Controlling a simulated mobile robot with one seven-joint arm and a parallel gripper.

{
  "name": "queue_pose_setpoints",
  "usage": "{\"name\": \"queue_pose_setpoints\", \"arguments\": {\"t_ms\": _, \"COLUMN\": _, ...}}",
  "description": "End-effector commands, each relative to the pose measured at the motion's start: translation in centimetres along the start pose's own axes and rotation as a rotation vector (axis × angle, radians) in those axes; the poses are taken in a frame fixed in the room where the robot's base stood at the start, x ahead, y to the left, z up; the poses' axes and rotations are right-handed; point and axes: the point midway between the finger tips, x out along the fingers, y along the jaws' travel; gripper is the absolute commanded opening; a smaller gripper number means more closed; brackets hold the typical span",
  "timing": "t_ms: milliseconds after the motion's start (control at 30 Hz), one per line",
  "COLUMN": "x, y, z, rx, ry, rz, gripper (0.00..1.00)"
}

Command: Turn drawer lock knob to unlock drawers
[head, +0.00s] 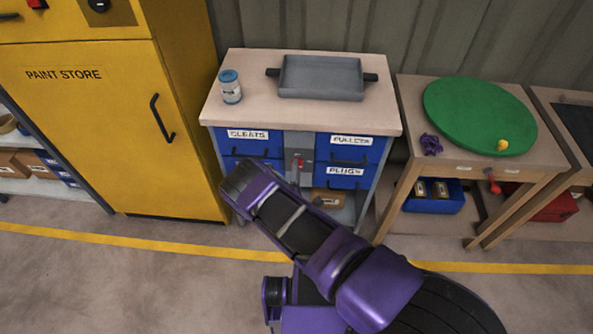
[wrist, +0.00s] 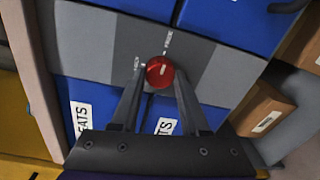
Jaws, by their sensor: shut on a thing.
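The red lock knob (wrist: 160,72) sits on the grey panel (wrist: 105,45) between the blue drawers in the wrist view. My gripper (wrist: 158,79) has one finger on each side of the knob and is shut on it. A short white mark shows on the knob's face. Small white lettering is printed beside and above it, too small to read surely.
A yellow paint store (head: 90,120) stands to the left. To the right is a table with a green disc (head: 475,112). The floor in front is clear.

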Motion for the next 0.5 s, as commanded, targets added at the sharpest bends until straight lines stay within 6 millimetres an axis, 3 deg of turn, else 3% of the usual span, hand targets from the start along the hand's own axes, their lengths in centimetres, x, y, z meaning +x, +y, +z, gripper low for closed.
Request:
{"name": "queue_pose_setpoints", "arguments": {"t_ms": 200, "x": -0.09, "y": -0.09, "z": -0.06, "rx": 0.001, "ry": 0.001, "rz": -0.002, "gripper": 0.0}}
{"name": "queue_pose_setpoints", "arguments": {"t_ms": 233, "x": -0.09, "y": -0.09, "z": -0.06, "rx": 0.001, "ry": 0.001, "rz": -0.002, "gripper": 0.48}}
{"name": "queue_pose_setpoints", "arguments": {"t_ms": 367, "x": -0.07, "y": -0.07, "z": -0.06, "rx": 0.001, "ry": 0.001, "rz": -0.002, "gripper": 0.72}}
{"name": "queue_pose_setpoints", "arguments": {"t_ms": 500, "x": -0.04, "y": -0.04, "z": -0.04, "rx": 0.0, "ry": 0.0, "rz": -0.001, "gripper": 0.75}}
